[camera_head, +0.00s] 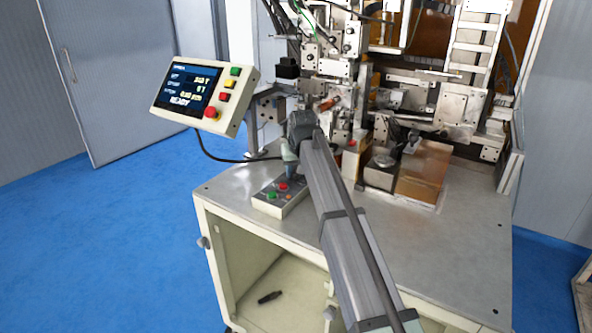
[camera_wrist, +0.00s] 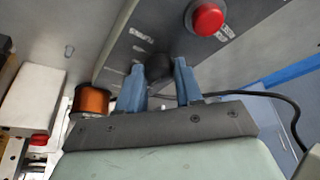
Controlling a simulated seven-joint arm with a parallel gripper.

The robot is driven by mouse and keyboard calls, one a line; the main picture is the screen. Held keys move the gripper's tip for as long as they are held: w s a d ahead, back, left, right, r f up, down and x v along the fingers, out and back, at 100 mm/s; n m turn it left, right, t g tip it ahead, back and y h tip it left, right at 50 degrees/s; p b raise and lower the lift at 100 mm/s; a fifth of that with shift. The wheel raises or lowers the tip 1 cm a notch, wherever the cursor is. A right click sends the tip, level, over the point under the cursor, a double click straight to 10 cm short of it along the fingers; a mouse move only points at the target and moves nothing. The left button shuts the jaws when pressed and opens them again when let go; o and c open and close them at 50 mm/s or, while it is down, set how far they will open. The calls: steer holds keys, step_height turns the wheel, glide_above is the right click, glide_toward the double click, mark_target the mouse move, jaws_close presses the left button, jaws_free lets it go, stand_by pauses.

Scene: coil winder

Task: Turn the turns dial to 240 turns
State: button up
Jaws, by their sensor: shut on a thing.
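The turns dial (camera_wrist: 158,66) is a dark round knob on the small control box (camera_wrist: 222,52). In the wrist view it sits between my blue fingertips. My gripper (camera_wrist: 160,74) is shut on the dial, pointing down at the box. In the head view my gripper (camera_head: 290,172) is at the back of the control box (camera_head: 297,204), and it hides the dial there. The display screen (camera_head: 188,92) on the left shows several lines of yellow and white figures and the word READY. The top figure starts with 2, but its last digits are too small to read surely.
A red button (camera_wrist: 207,18) is close to the dial. A green button (camera_head: 271,196) also sits on the box. The winding machine (camera_head: 400,80) stands behind, with a copper coil (camera_wrist: 92,101) near my gripper. A black cable (camera_head: 235,160) runs behind the box. The front tabletop (camera_head: 440,250) is clear.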

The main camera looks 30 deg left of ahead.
stand_by(0.3)
steer(key=o, duration=1)
steer(key=shift+o, duration=0.2)
steer(key=v, duration=1.4)
steer(key=shift+a, duration=0.1)
